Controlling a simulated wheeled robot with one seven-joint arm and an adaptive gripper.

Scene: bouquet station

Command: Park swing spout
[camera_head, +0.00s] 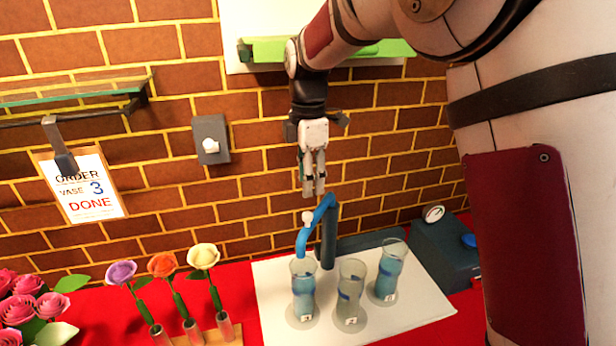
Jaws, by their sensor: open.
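The swing spout (318,222) is a blue pipe on a dark blue upright post (330,240), with a small white knob on its arm. Its outlet end points down just above the left glass vase (303,290). Small labels on the vases are hard to read. My gripper (313,191) points down just above the spout's bend, its fingers close together but open and empty. I cannot tell the exact gap to the spout.
The vases stand on a white board (420,310) on a red table. Single flowers (165,265) stand in tubes at left. A dark box (445,255) with a gauge and blue button is at right. An order card (85,190) reads "vase 3 done". A brick wall stands behind.

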